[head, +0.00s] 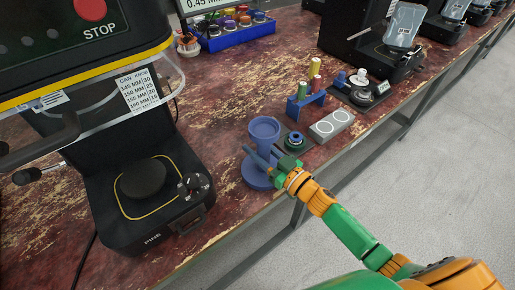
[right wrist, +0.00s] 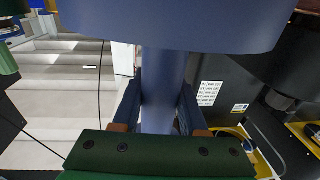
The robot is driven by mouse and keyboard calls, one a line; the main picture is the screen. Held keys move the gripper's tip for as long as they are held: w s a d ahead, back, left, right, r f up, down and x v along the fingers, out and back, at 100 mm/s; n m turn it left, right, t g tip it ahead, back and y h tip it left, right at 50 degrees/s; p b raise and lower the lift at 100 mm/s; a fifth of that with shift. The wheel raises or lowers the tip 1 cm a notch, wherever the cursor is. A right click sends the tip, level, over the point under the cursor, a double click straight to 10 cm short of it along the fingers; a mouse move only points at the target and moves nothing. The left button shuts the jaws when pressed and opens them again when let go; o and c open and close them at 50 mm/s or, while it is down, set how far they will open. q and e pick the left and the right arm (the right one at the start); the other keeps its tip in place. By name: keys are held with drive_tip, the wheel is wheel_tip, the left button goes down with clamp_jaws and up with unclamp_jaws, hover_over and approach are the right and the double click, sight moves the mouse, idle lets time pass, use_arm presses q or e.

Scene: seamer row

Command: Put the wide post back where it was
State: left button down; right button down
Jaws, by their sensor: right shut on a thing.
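The wide post (head: 263,129) is blue, with a broad dish-like top, a narrower stem and a round base (head: 257,174). It looks upright near the table's front edge, right of the black seamer. I cannot tell whether its base touches the table. My right gripper (head: 268,158) comes in from the right and is shut on the stem. In the right wrist view the stem (right wrist: 163,75) stands between the fingers (right wrist: 162,112), under the broad top (right wrist: 175,22). My left gripper is not in view.
A black seamer (head: 150,215) stands at left. Right of the post are a dark pad with a blue-and-green ringed part (head: 294,141), a grey plate with two circles (head: 331,125) and a blue stand (head: 304,108) with coloured posts. Worn red table (head: 215,120) is bare behind the post.

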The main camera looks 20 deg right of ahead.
drive_tip(key=shift+f, duration=0.1)
drive_tip(key=shift+c, duration=2.2)
unclamp_jaws()
drive_tip(key=shift+r, duration=0.25)
drive_tip(key=v, duration=1.2)
drive_tip(key=shift+f, duration=0.1)
